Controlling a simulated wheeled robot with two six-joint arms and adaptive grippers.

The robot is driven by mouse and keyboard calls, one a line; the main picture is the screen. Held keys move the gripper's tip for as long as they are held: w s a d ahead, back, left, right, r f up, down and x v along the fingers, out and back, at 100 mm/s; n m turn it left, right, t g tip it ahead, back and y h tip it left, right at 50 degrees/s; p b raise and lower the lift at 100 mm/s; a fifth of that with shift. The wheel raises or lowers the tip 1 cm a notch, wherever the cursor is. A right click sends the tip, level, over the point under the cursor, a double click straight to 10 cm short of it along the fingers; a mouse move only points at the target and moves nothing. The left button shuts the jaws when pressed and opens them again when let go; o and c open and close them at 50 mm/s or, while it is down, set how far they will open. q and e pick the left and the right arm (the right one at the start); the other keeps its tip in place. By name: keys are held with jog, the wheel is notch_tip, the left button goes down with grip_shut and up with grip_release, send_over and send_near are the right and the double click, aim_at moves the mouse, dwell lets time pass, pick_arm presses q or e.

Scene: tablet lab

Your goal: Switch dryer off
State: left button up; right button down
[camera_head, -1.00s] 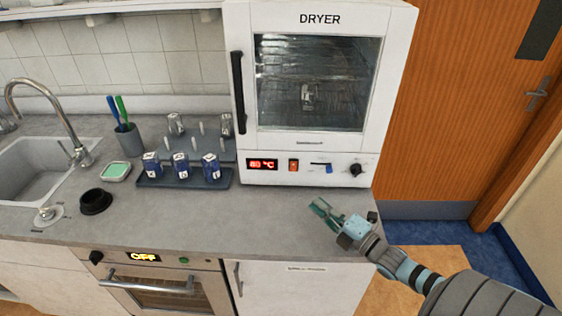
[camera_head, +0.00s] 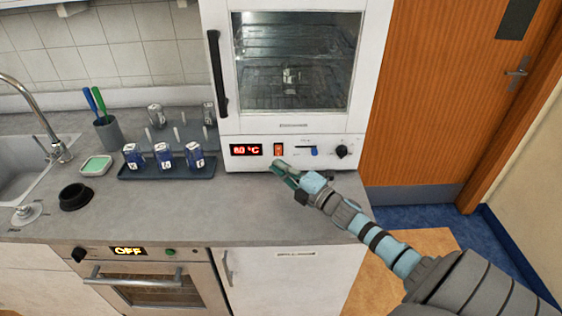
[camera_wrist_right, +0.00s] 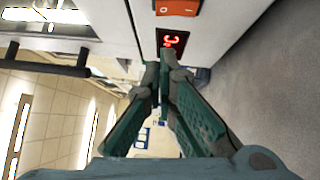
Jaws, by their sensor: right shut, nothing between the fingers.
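The white dryer (camera_head: 216,121) stands on the counter with its door closed. Its panel has a lit red display (camera_head: 246,150) reading about 80 °C, an orange-red rocker switch (camera_head: 278,150), a blue slider (camera_head: 314,152) and a black knob (camera_head: 342,152). My right gripper (camera_head: 278,168) is shut and empty, just below and in front of the switch. In the right wrist view the closed fingertips (camera_wrist_right: 163,68) are close to the panel, near the display (camera_wrist_right: 174,42); the switch (camera_wrist_right: 178,7) is cut off at the top edge. I cannot tell whether the fingertips touch the panel. My left gripper is not visible.
A dark rack (camera_head: 140,173) with several blue-labelled containers stands left of the dryer. A green sponge dish (camera_head: 95,166), a black round cup (camera_head: 75,197) and the sink (camera_head: 22,165) are further left. The counter front (camera_head: 200,222) is clear. An oven below shows OFF (camera_head: 127,250).

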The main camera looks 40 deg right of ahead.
aim_at(278, 151)
jog(key=w, duration=0.1)
jog(key=w+d, duration=0.2)
jog(key=shift+d+r, duration=0.25)
jog(key=shift+r, duration=0.1)
